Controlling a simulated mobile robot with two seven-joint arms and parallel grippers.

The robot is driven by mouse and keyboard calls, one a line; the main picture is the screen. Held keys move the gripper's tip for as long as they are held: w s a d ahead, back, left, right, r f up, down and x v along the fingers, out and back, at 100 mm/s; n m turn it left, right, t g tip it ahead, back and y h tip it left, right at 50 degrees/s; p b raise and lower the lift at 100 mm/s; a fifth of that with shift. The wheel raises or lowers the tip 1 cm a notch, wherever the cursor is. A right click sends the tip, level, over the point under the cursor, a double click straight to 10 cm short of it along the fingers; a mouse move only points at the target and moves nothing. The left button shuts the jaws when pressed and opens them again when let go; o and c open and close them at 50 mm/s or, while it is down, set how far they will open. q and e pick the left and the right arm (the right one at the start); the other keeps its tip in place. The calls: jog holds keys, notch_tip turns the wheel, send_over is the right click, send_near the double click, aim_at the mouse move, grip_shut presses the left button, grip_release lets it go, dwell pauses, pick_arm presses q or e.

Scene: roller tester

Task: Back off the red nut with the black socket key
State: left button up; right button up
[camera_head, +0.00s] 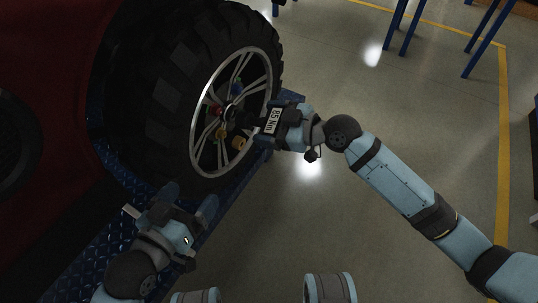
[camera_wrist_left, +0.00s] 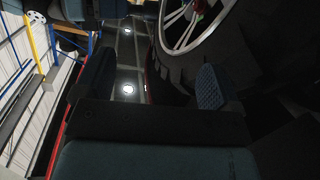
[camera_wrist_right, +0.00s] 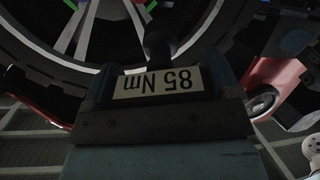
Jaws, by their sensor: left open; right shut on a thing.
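The red nut (camera_head: 216,110) sits on the wheel (camera_head: 205,140), left of the hub in the head view. The black socket key (camera_head: 271,121), with a white "85 Nm" label, is in my right gripper (camera_head: 282,120). Its dark end points left at the wheel and appears apart from the red nut; its depth is hard to tell. In the right wrist view the key's label (camera_wrist_right: 158,83) is upside down between the fingers, and its shaft runs toward the wheel. My left gripper (camera_head: 189,199) is open and empty, low in front of the tyre; it also shows in the left wrist view (camera_wrist_left: 152,85).
Other nuts on the wheel are blue (camera_head: 238,88), yellow (camera_head: 222,133) and orange (camera_head: 238,142). A blue textured platform (camera_head: 85,250) runs under the wheel beside the dark red vehicle body (camera_head: 50,70). The floor (camera_head: 320,220) right of the wheel is clear.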

aim_at(250, 125)
pick_arm(q)
jog(key=f+b, duration=0.1)
jog(key=b, duration=0.1)
jog(key=s+d+f+h+b, duration=0.1)
jog(key=b, duration=0.2)
jog(key=shift+d+h, duration=0.1)
jog(key=shift+h, duration=0.2)
pick_arm(e)
notch_tip(250, 125, down, 6)
jog(key=w+m+t+y, duration=0.1)
jog(key=w+t, duration=0.1)
jog(key=t, duration=0.1)
pick_arm(q)
jog(key=shift+w+r, duration=0.1)
jog(key=shift+f+b, duration=0.5)
jog(key=shift+f, duration=0.1)
pick_arm(e)
jog(key=x, duration=0.5)
jog(key=shift+w+a+r, duration=0.1)
jog(key=shift+w+a, duration=0.1)
jog(key=shift+w, duration=0.05)
pick_arm(q)
jog(key=shift+r, duration=0.1)
